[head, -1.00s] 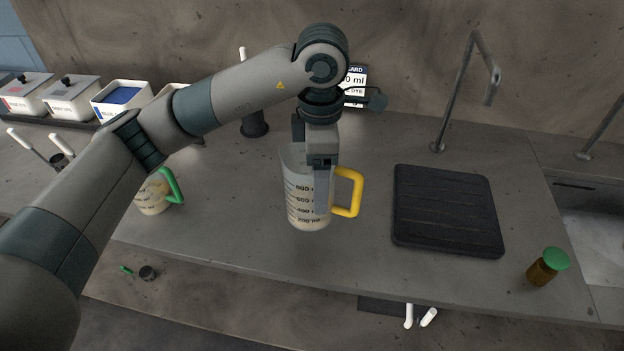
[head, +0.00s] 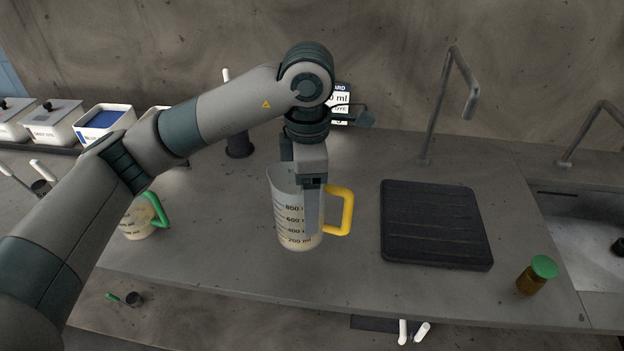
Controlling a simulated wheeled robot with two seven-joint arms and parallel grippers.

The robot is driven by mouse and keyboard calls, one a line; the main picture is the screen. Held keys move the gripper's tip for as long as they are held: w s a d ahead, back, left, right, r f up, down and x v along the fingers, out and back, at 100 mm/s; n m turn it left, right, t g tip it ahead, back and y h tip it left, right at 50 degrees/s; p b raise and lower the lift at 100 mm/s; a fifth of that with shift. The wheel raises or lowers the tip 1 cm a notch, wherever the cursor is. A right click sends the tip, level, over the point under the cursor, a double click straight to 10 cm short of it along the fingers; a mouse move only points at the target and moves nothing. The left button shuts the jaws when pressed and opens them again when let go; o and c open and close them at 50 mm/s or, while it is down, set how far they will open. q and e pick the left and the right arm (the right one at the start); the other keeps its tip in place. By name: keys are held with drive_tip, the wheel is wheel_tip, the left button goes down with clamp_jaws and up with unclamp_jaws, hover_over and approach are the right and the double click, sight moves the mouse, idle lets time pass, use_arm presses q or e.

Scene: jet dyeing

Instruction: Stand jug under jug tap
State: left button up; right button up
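A clear measuring jug with a yellow handle (head: 285,208) stands upright left of the black mat, its scale facing me. My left gripper (head: 312,205) comes down from above at the handle side of the jug. One finger lies against the jug wall and the gripper appears shut on it; the other finger is hidden. I cannot tell whether the jug's base touches the counter. A bent metal tap (head: 433,110) rises behind the mat, its spout ending above and to the right of the jug. My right gripper is not in view.
A ribbed black mat (head: 435,225) lies in front of the tap. A green-handled jug (head: 140,220) and white tubs (head: 105,122) are at left.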

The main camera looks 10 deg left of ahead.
use_arm(q)
drive_tip(key=shift+s+a+f+m, duration=0.1)
drive_tip(key=shift+a+f+m, duration=0.2)
drive_tip(key=shift+a+m, duration=0.25)
drive_tip(key=shift+s+a+f+m, duration=0.1)
drive_tip(key=shift+a+f+m, duration=0.25)
drive_tip(key=shift+m, duration=0.3)
drive_tip(key=s+a+f+m, duration=0.3)
drive_tip(key=a+m, duration=0.3)
drive_tip(key=m, duration=0.3)
drive_tip(key=s+a+f+m, duration=0.3)
drive_tip(key=a+m, duration=0.3)
drive_tip(key=m, duration=0.2)
drive_tip(key=shift+s+a+f+m, duration=0.25)
drive_tip(key=shift+a+m, duration=0.15)
idle(1.7)
idle(0.8)
